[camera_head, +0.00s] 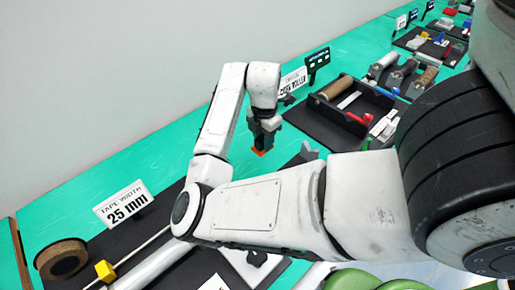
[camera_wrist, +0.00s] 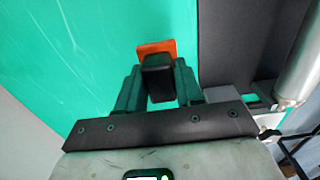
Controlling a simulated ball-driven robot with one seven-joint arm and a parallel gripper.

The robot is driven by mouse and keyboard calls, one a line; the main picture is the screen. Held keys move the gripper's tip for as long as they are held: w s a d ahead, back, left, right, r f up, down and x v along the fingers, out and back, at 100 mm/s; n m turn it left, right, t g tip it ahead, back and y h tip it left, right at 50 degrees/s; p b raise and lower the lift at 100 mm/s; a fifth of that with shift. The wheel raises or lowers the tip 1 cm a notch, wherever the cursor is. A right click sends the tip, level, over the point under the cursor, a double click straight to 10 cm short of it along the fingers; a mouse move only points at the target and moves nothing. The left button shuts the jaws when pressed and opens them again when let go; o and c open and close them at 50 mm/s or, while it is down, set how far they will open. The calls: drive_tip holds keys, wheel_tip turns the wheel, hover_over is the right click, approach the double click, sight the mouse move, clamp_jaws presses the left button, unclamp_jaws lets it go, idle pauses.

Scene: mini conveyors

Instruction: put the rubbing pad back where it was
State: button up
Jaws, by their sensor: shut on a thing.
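The rubbing pad (camera_wrist: 157,47) shows as an orange plate with what looks like a black grip block behind it. My gripper (camera_wrist: 158,88) is shut on it, with the fingers on either side of the black block. In the head view my gripper (camera_head: 264,133) hangs down, with the orange edge of the pad (camera_head: 260,152) below its tips. The pad seems to be above the green table (camera_head: 150,160), clear of other things; its exact height cannot be told. My forearm hides part of the table in the head view.
A "TAPE WIDTH 25 mm" sign (camera_head: 124,206), a brown tape roll (camera_head: 61,260) and a yellow block (camera_head: 105,271) are at lower left. A black tray (camera_head: 335,119) with a brown roll lies to the right, with more trays beyond. A dark mat (camera_wrist: 232,45) and a metal cylinder (camera_wrist: 302,65) lie right of the pad.

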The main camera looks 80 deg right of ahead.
sight(258, 141)
drive_tip(key=w+f, duration=0.1)
drive_tip(key=w+d+f, duration=0.1)
drive_tip(key=f, duration=0.1)
drive_tip(key=shift+d, duration=0.15)
drive_tip(key=shift+f, duration=1.55)
drive_tip(key=o, duration=1)
drive_tip(key=shift+f, duration=0.1)
wheel_tip(258, 141, up, 12)
